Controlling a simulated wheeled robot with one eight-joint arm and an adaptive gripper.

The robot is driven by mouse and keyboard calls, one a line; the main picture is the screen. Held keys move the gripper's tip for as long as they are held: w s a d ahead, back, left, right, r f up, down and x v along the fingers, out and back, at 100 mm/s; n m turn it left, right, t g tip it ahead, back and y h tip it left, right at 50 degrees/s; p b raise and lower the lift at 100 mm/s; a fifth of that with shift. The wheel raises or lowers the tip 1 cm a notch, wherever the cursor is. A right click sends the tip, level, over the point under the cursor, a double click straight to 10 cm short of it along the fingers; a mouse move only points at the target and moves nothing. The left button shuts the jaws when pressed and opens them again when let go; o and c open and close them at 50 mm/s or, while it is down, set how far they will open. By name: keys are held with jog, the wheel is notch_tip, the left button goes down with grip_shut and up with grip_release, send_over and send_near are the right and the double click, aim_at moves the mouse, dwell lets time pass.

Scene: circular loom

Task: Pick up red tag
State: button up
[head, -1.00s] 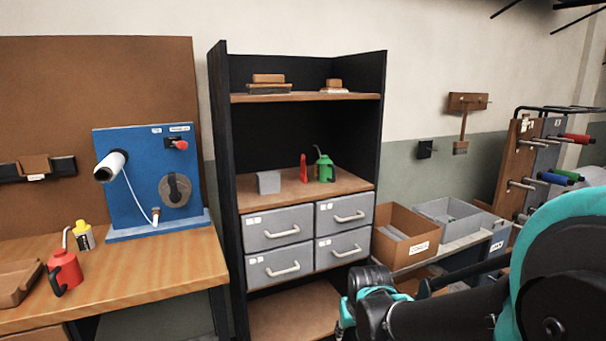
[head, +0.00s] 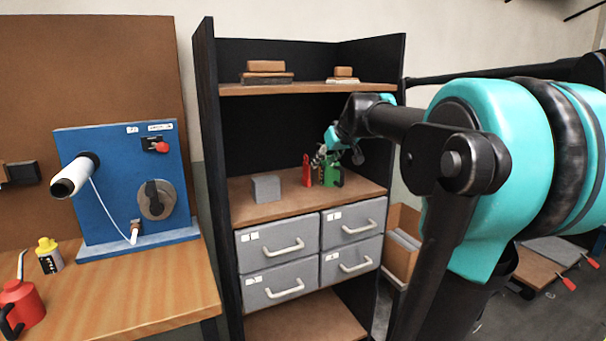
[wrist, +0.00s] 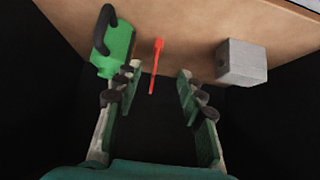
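The red tag (head: 307,170) stands upright on the wooden shelf of the black cabinet, between a grey block and a green oil can. In the wrist view the red tag (wrist: 156,62) shows as a thin red strip ahead of my gripper, in line with the gap between the fingers. My gripper (head: 322,156) is at the shelf, close to the tag in the head view. In the wrist view my gripper (wrist: 153,88) is open, its two fingers well apart with nothing clearly between them. Whether a finger touches the tag is not clear.
The green oil can (wrist: 114,50) is close beside the left finger. The grey block (wrist: 241,62) is beyond the right finger. The shelf (head: 240,205) has free room at its front left.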

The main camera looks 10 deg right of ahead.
jog(key=w, duration=0.2)
send_near(305, 178)
jog(key=x, duration=0.4)
jog(key=shift+d+f, duration=0.2)
jog(key=shift+f, duration=0.2)
jog(key=shift+w+r+x, duration=0.1)
jog(key=shift+x, duration=1.2)
jog(key=shift+w+r+x, duration=0.1)
jog(key=shift+r+x, duration=0.05)
jog(key=shift+x, duration=1.15)
jog(key=shift+a, duration=0.15)
jog(key=shift+c, duration=0.4)
grip_shut()
